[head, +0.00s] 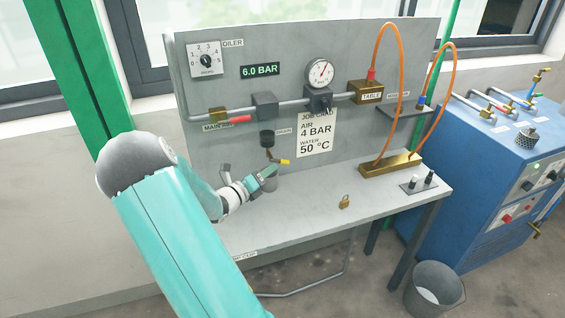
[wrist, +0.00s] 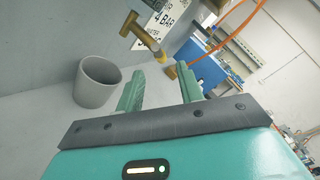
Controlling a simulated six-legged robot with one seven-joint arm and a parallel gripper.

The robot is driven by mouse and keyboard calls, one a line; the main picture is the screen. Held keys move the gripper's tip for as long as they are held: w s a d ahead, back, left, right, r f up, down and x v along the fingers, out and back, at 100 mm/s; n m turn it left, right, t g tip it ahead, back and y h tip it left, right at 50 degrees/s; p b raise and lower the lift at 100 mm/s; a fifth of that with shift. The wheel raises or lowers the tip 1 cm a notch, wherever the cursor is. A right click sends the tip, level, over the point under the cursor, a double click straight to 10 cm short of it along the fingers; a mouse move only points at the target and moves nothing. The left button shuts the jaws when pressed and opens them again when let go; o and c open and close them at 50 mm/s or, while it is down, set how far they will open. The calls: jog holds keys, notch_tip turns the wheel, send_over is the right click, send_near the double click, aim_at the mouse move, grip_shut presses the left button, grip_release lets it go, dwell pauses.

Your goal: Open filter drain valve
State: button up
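The drain valve (head: 270,155) hangs under a dark filter bowl (head: 267,138) on the panel, by a partly covered drain label. Its yellow lever (head: 285,161) points to the right. In the wrist view the brass-coloured valve and its lever (wrist: 145,42) show at the top, beyond the fingertips and apart from them. My gripper (head: 270,173) is just below the lever in the head view. In the wrist view my gripper (wrist: 160,82) has its two green fingers apart with nothing between them. A grey cup (wrist: 97,82) stands left of the fingers, partly hidden in the head view.
The grey bench (head: 310,215) carries a padlock (head: 344,202), a brass manifold (head: 390,164) with orange hoses, and a small switch plate (head: 418,184). The main air valve (head: 220,114) has a red handle. A display reads 6.0 BAR (head: 260,71). A bucket (head: 434,290) stands on the floor.

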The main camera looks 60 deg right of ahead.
aim_at(283, 162)
jog(key=x, duration=0.7)
jog(key=shift+s+d, duration=0.15)
jog(key=shift+d, duration=0.15)
grip_shut()
